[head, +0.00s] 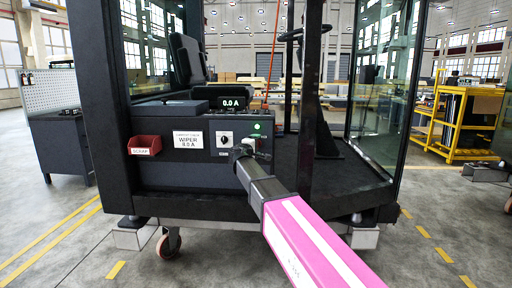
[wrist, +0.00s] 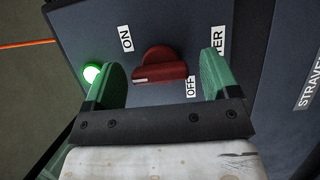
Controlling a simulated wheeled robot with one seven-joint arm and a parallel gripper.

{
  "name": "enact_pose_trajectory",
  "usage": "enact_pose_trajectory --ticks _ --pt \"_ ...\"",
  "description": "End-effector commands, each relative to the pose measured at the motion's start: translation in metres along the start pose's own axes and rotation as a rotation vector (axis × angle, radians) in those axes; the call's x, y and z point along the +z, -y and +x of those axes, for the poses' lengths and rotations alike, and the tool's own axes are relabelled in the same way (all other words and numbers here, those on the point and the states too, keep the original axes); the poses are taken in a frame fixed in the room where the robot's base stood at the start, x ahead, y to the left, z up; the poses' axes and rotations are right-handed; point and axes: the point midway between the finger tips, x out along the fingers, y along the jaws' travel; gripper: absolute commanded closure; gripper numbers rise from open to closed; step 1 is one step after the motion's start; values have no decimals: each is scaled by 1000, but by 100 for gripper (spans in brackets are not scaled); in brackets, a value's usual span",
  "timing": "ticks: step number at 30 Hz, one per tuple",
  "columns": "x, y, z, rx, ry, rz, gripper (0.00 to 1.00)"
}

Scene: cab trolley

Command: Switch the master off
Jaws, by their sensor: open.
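The master switch is a red rotary knob (wrist: 160,66) on a dark panel in the wrist view. An ON label (wrist: 126,38) is at its upper left and an OFF label (wrist: 190,87) at its lower right. The knob's white mark lies at its left end, away from OFF. My gripper (wrist: 160,72) is open, its green fingers on either side of the knob with visible gaps. A green lamp (wrist: 92,72) is lit beside the left finger. In the head view my gripper (head: 243,149) is at the panel and hides the knob.
The control box (head: 180,175) carries a display reading 0.0 A (head: 233,103), a WIPER label (head: 188,140), a white selector switch (head: 224,140) and a red SCRAP bin (head: 144,145). A cab post (head: 312,100) stands right of my arm. An orange cord (head: 272,55) hangs behind the panel.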

Motion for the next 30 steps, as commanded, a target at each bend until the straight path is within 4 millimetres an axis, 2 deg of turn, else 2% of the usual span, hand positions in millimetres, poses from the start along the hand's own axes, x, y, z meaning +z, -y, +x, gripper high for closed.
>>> enact_pose_trajectory --ticks 2,6,20,30 --pt "0 0 0 0 0 0 22" --pt "0 0 0 0 0 0 68" --pt "0 1 0 27 0 -67 68" --pt "0 3 -1 128 0 -312 68"
